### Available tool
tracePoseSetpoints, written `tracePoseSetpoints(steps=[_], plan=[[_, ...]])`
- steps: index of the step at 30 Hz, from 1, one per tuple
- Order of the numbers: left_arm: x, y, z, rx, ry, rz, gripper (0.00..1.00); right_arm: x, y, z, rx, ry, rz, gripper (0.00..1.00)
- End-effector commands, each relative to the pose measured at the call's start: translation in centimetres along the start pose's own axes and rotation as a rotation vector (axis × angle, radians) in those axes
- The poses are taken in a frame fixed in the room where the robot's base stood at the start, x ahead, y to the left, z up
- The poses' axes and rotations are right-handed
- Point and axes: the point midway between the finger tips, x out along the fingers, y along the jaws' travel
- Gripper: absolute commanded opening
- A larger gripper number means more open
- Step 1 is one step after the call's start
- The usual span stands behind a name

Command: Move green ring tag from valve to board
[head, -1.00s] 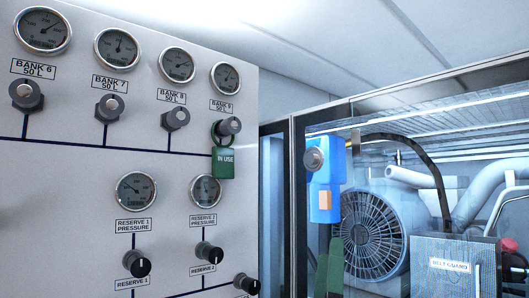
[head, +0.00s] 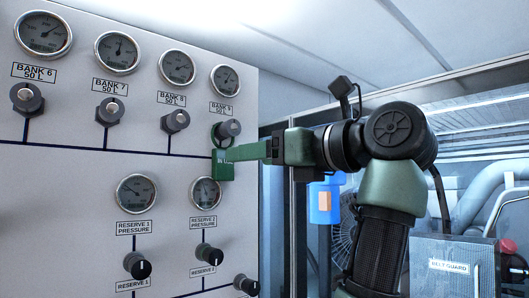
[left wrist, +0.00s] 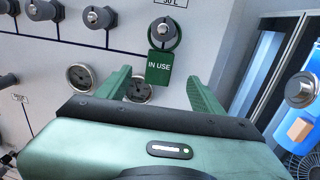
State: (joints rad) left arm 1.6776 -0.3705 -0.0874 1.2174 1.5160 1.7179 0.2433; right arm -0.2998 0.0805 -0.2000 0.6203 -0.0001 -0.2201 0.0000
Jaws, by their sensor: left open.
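The green ring tag (head: 224,172), marked IN USE, hangs by its ring from the Bank 9 valve knob (head: 229,129) on the white panel. In the left wrist view the tag (left wrist: 159,66) hangs straight down, ahead of and between two spread fingers. My left gripper (head: 230,154) is open and points left at the panel, its near finger covering part of the tag in the head view. It also shows in the left wrist view (left wrist: 161,82). I cannot tell whether the fingers touch the tag. I see no board that I can identify. My right gripper is not in view.
Gauges and valve knobs surround the tag, including the Reserve 2 gauge (head: 205,192) just below it and the Bank 8 knob (head: 176,121) to its left. Right of the panel, a blue object (head: 324,204) and a belt guard box (head: 455,262) stand behind my arm.

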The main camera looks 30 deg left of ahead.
Motion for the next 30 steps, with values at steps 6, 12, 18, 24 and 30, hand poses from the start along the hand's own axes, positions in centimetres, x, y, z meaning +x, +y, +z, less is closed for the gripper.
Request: tracePoseSetpoints(steps=[6, 12, 18, 24, 30], plan=[[3.6, 0.1, 0.3, -0.001, -0.002, 0.005, 0.67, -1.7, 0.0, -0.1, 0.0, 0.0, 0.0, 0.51], [5.8, 0.1, 0.2, 0.001, -0.002, 0.003, 0.67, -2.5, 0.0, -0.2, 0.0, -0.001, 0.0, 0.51], [6.4, 0.1, 0.1, -0.001, -0.004, 0.002, 0.67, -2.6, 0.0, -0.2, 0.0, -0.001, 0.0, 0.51], [6.4, 0.1, 0.1, 0.0, -0.004, 0.002, 0.62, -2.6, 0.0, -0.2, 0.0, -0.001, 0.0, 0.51], [6.4, 0.1, 0.1, 0.0, -0.004, 0.002, 0.06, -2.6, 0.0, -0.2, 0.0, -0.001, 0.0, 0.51]])
